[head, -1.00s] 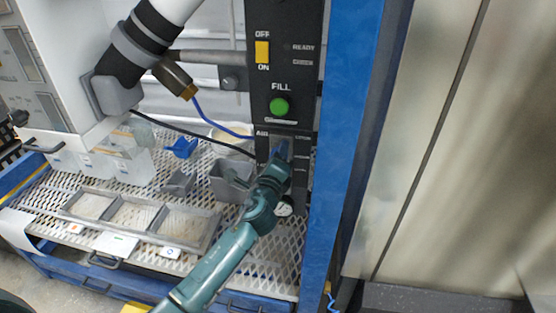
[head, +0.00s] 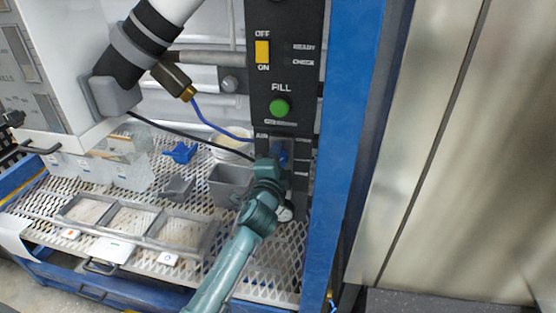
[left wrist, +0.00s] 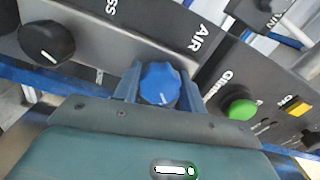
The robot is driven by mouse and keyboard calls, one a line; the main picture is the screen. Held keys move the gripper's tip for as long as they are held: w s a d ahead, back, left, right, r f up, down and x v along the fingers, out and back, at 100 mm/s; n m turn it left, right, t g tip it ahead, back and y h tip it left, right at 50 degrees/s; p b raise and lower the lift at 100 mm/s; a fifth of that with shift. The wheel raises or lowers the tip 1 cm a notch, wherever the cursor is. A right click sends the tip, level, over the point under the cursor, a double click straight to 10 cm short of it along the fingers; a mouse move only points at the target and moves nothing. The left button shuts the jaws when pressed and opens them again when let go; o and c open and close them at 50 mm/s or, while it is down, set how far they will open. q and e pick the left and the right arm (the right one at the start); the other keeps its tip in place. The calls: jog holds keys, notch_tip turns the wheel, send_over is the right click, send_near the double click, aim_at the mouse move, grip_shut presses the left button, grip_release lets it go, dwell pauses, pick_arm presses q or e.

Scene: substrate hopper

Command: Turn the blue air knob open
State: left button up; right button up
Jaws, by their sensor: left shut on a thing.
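The blue air knob (left wrist: 159,84) is on a dark panel beside the word AIR, in the left wrist view. In the head view it shows as a small blue patch (head: 283,156) below the green FILL button. My left gripper (left wrist: 155,90) is shut on the knob, one finger on each side of it. In the head view the left gripper (head: 276,162) reaches up to the panel and hides part of the knob. My right gripper does not show.
The green FILL button (head: 279,107) and the yellow OFF/ON switch (head: 262,51) are above the knob. A black knob (left wrist: 46,42) is on the same panel. A blue post (head: 350,150) stands close to the right. A three-part tray (head: 130,222) and grey bin (head: 229,183) are at the left.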

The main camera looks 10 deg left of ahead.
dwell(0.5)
pick_arm(q)
jog(key=o, duration=1)
jog(key=shift+s, duration=0.1)
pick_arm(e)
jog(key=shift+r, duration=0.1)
